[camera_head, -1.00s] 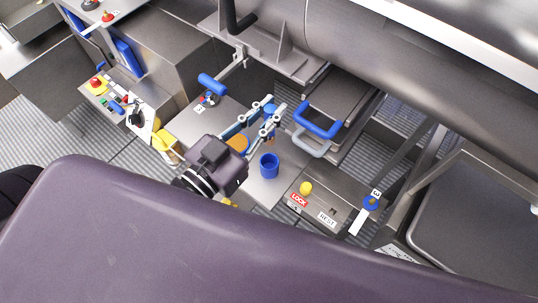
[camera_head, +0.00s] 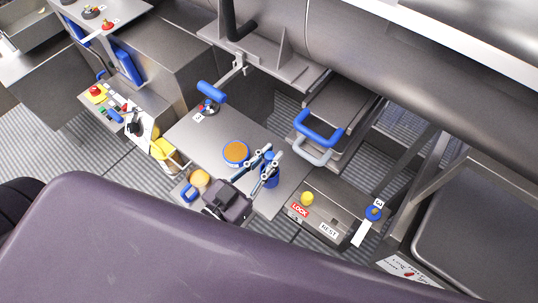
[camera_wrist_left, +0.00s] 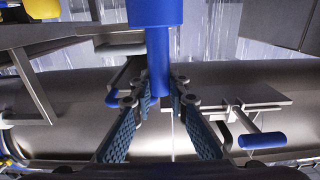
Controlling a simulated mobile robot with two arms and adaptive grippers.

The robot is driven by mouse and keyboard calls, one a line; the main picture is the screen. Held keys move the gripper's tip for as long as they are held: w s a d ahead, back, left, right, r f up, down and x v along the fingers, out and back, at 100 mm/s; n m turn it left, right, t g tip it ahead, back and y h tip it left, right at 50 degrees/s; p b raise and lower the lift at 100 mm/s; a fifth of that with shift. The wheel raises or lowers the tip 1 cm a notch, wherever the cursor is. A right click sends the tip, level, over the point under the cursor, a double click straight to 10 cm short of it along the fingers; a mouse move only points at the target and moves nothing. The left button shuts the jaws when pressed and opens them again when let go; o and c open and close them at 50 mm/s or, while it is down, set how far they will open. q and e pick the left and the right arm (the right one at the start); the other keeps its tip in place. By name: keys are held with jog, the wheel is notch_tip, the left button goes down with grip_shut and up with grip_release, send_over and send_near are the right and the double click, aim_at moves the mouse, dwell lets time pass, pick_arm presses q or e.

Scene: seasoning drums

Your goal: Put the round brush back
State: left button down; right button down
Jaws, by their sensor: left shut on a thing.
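My left gripper (camera_head: 268,160) is over the grey table and shut on the blue handle of the round brush (camera_wrist_left: 158,55). In the wrist view the handle runs between the fingers up to a wider blue cylinder (camera_wrist_left: 155,12) at the top edge. In the head view the blue body (camera_head: 271,180) shows between and below the fingers, where a blue cup stands on the table. I cannot tell whether the wider part is the cup or the brush head, or how deep the brush sits. The bristles are hidden. My right gripper is not in view.
A blue-rimmed orange round dish (camera_head: 236,153) is left of the gripper on the table (camera_head: 203,140). A blue-handled valve (camera_head: 211,92) stands at its back. A box with a yellow knob (camera_head: 307,198) is to the right. Blue and grey handles (camera_head: 318,128) stick out behind.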

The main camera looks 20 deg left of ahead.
pick_arm(q)
jog(key=c, duration=2.3)
grip_release()
jog(key=shift+f, duration=0.1)
jog(key=o, duration=0.4)
jog(key=shift+b+v, duration=1.45)
jog(key=shift+v, duration=4.55)
